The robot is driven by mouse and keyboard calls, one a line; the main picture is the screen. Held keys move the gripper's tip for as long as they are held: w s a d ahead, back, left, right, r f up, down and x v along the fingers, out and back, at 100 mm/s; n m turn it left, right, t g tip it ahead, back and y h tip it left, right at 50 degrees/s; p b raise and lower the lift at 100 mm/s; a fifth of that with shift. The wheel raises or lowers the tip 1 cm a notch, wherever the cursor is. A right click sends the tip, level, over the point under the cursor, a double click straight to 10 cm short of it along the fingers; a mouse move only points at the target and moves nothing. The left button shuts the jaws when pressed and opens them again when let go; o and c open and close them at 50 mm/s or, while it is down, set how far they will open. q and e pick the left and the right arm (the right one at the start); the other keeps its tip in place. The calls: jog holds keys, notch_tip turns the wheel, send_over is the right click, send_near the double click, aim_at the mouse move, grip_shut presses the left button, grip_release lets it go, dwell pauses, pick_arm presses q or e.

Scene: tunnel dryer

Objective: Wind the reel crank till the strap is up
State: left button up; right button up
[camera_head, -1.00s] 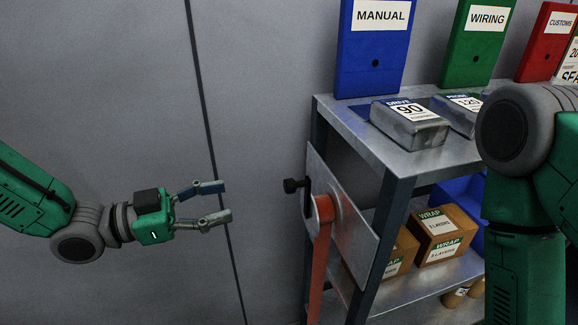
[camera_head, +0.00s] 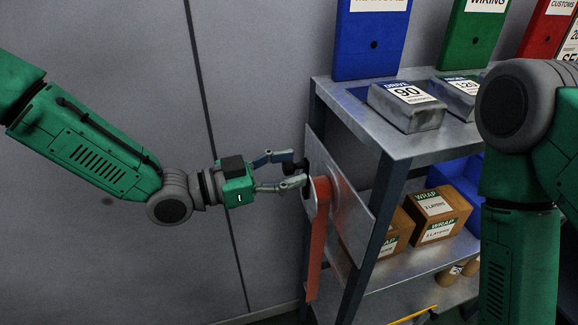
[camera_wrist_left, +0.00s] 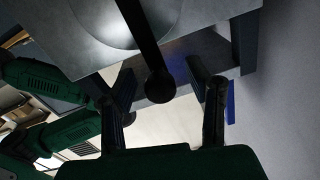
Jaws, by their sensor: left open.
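The reel (camera_head: 344,203) is mounted on a plate at the left side of a metal rack. An orange-red strap (camera_head: 316,250) hangs down from it. The crank's black knob (camera_head: 289,167) sticks out toward the left. My left gripper (camera_head: 295,169) is open, with its fingertips above and below the knob. In the left wrist view the knob (camera_wrist_left: 160,87) and the dark crank arm (camera_wrist_left: 141,35) lie between the spread fingers (camera_wrist_left: 164,88), with gaps on both sides. My right arm shows at the right; its gripper is out of view.
A yellow rod (camera_head: 412,315) shows low down. The wall side left of the rack is free.

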pick_arm(q)
jog(key=shift+a, duration=0.15)
grip_shut()
jog(key=shift+s, duration=0.1)
pick_arm(e)
jog(key=shift+s+f, duration=0.15)
jog(key=shift+f, duration=0.05)
